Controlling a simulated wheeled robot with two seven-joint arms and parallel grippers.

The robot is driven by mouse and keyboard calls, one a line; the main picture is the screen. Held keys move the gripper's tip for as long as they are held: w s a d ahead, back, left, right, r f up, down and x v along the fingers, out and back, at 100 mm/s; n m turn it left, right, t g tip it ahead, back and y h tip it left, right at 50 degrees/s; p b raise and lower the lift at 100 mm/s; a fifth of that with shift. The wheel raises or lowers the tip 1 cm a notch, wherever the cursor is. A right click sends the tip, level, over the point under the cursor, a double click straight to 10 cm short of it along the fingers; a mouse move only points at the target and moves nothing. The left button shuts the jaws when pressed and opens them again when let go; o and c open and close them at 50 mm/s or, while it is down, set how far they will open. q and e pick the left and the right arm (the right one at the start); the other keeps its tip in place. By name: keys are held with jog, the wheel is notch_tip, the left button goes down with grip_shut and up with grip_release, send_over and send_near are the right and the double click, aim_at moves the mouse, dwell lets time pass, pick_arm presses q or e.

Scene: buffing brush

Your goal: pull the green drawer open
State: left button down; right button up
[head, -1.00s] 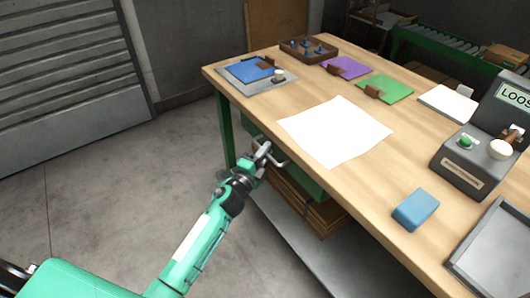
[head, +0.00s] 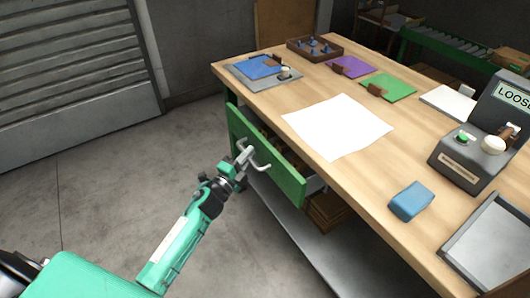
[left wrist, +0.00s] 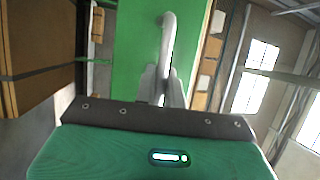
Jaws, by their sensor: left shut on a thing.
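The green drawer (head: 285,176) under the wooden table stands pulled partway out, with a gap behind its front panel. Its pale bar handle (head: 262,166) sticks out from the front. My left gripper (head: 243,156) is shut on the handle. In the left wrist view the two fingers (left wrist: 162,85) close around the handle (left wrist: 169,38), with the green drawer front (left wrist: 135,50) behind. The drawer's inside is mostly hidden by its front and the tabletop. My right gripper is not in view.
The wooden table (head: 262,97) holds a white sheet (head: 337,127), a blue block (head: 411,201), a grey control box (head: 468,155) and a metal tray (head: 495,250). Brown boxes (head: 328,211) sit on the shelf below. The floor at left is clear.

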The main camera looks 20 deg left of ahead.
pick_arm(q)
jog(key=s+a+p, duration=0.2)
jog(key=s+a, duration=1.2)
jog(key=s, duration=0.4)
jog(key=shift+s+a, duration=0.3)
jog(key=shift+s, duration=0.05)
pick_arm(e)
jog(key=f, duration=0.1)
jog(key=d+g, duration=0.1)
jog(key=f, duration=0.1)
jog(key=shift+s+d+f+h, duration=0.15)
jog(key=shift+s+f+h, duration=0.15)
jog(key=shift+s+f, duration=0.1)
pick_arm(q)
jog(key=c, duration=1.8)
grip_release()
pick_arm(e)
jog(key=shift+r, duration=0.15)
